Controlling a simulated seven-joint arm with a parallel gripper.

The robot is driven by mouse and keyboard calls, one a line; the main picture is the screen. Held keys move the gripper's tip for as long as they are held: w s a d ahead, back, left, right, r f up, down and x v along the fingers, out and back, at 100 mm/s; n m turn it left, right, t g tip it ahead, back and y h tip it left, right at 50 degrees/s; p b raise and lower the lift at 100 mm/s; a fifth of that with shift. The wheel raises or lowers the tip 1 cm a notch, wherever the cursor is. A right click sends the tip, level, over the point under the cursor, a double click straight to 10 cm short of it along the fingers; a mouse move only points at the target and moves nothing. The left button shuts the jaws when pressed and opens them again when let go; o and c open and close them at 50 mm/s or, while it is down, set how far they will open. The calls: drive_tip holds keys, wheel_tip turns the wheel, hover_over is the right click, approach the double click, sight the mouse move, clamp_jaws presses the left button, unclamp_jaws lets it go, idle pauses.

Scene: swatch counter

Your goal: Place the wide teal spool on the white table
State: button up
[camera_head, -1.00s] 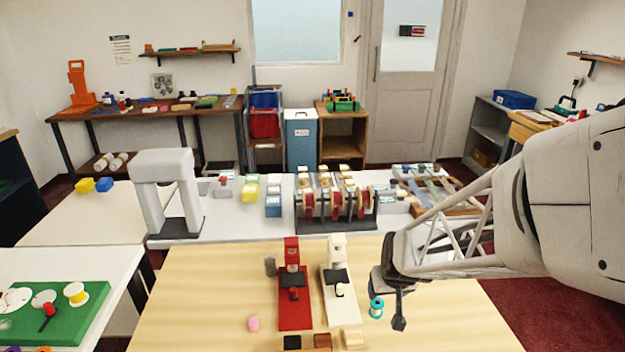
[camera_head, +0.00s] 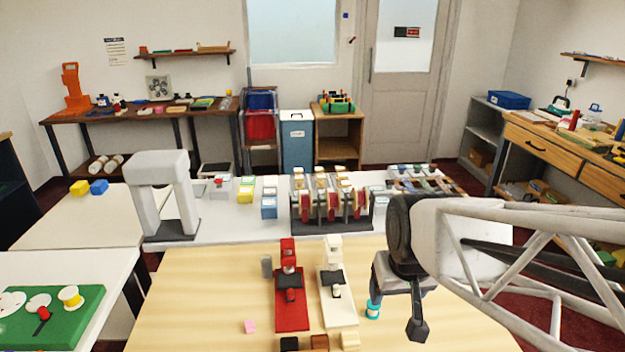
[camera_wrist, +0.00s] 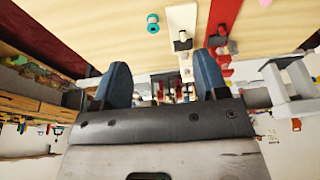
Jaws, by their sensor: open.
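The teal spool (camera_head: 373,310) stands upright on the light wooden table, right of the white device, with pale thread or core between its teal flanges. It also shows in the wrist view (camera_wrist: 153,23), near the top. My gripper (camera_head: 397,304) is above the wooden table, just right of the spool in the head view; its left finger partly overlaps the spool there. In the wrist view my gripper (camera_wrist: 162,66) has its two blue-grey fingers wide apart with nothing between them. A white table (camera_head: 118,266) is at the left front.
A red device (camera_head: 291,305) and a white device (camera_head: 338,300) stand left of the spool. A rack of reels (camera_head: 332,213) stands behind.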

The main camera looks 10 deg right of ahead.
drive_tip(key=s+r, duration=0.3)
drive_tip(key=s, duration=0.3)
drive_tip(key=shift+s+a+r+g, duration=0.25)
drive_tip(key=shift+s+a+g, duration=0.05)
drive_tip(key=shift+a, duration=0.05)
drive_tip(key=shift+o, duration=0.5)
drive_tip(key=shift+w, duration=0.1)
drive_tip(key=w+d+f+m+y, duration=0.1)
drive_tip(key=w+d+f+m, duration=0.2)
drive_tip(key=w+f+m, duration=0.8)
drive_tip(key=w+d+f+m+y, duration=0.2)
drive_tip(key=w+d+f+m, duration=0.2)
drive_tip(key=w+f+m, duration=0.8)
drive_tip(key=shift+w+f+m+y, duration=0.15)
drive_tip(key=shift+m+y, duration=0.15)
drive_tip(key=shift+m, duration=0.8)
drive_tip(key=shift+a, duration=0.1)
drive_tip(key=shift+x, duration=1.3)
